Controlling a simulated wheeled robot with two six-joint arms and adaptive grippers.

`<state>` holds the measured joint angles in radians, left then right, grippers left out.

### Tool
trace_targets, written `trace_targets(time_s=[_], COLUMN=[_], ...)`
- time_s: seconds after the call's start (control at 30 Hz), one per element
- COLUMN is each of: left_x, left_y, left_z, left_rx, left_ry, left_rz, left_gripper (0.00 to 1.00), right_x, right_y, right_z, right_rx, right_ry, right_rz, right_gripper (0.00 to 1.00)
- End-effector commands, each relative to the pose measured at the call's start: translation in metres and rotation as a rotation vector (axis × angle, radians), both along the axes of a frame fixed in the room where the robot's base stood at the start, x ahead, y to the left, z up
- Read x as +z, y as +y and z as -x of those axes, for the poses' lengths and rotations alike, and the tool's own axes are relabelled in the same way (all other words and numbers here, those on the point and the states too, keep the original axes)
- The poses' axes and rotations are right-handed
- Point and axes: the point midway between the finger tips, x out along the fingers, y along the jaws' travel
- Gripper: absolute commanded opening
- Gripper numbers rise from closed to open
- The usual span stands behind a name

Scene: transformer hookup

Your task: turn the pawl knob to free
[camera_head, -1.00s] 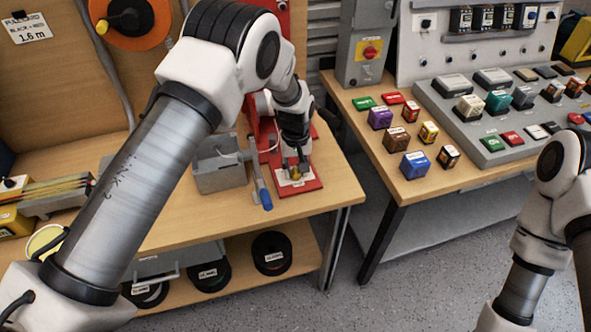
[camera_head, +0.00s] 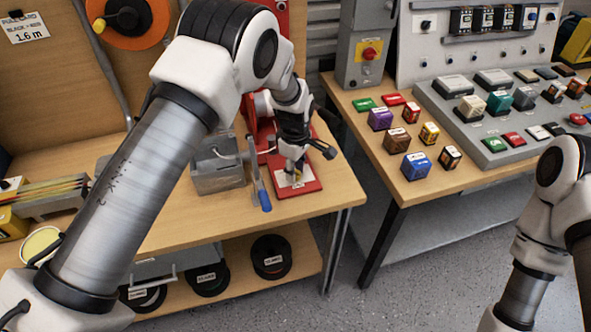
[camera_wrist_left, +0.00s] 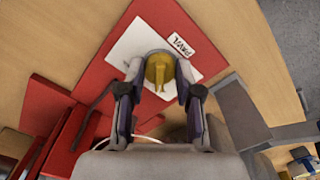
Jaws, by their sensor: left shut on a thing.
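The pawl knob (camera_wrist_left: 160,71) is brass-yellow and sits on a white plate (camera_wrist_left: 125,50) on a red base, beside a label reading "PAWL". In the head view the red base (camera_head: 311,186) lies near the right end of the wooden bench, and the knob is mostly hidden by my gripper. My left gripper (camera_head: 294,172) points down at the base. In the left wrist view its two fingers (camera_wrist_left: 158,90) are on either side of the knob, shut on it. My right arm shows at the right edge of the head view, but its gripper is out of frame.
A grey box with a blue-handled crank (camera_head: 265,201) stands just left of the red base. A red frame rises behind it. To the right, across a gap, a second table holds coloured blocks (camera_head: 418,165) and a grey panel. Cable spools (camera_head: 271,257) lie on the lower shelf.

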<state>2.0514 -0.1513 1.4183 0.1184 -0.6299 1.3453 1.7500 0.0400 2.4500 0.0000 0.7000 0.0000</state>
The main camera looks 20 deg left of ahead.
Motion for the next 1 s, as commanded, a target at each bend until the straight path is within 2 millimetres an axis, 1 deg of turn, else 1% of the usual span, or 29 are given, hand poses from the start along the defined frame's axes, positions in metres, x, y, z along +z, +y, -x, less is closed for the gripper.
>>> trace_targets(time_s=[0.03, 0.3, 0.7, 0.73, 0.77, 0.8, 1.0], left_x=[-0.004, -0.0042, -0.0045, -0.0046, -0.0045, -0.0042, -0.0023], left_y=[0.0002, 0.0002, 0.0003, 0.0004, 0.0003, 0.0004, 0.0002], left_z=[0.003, 0.0035, 0.0039, 0.004, 0.0039, 0.0036, 0.002], left_rx=[0.02, 0.084, 0.089, 0.089, 0.089, 0.089, 0.088], left_ry=[0.009, 0.01, 0.012, 0.012, 0.012, 0.011, 0.006], left_rz=[0.0, 0.0, -0.001, -0.001, -0.001, -0.001, 0.0], left_gripper=[0.0, 0.0, 0.0, 0.41, 0.52, 0.6, 0.6], right_x=[-0.0014, -0.0021, -0.0021, -0.0021, -0.0021, -0.0021, -0.0018], right_y=[0.0, 0.0, 0.0, 0.0, 0.0, 0.0, 0.0], right_z=[0.0, 0.0, 0.0, 0.0, 0.0, 0.0, 0.0], right_rx=[0.0, 0.0, 0.0, 0.0, 0.0, 0.0, 0.0], right_ry=[0.0, 0.0, 0.0, 0.0, 0.0, 0.0, 0.0], right_rz=[0.0, 0.0, 0.0, 0.0, 0.0, 0.0, 0.0], right_gripper=[0.4, 0.4, 0.4, 0.4, 0.4, 0.4, 0.4])
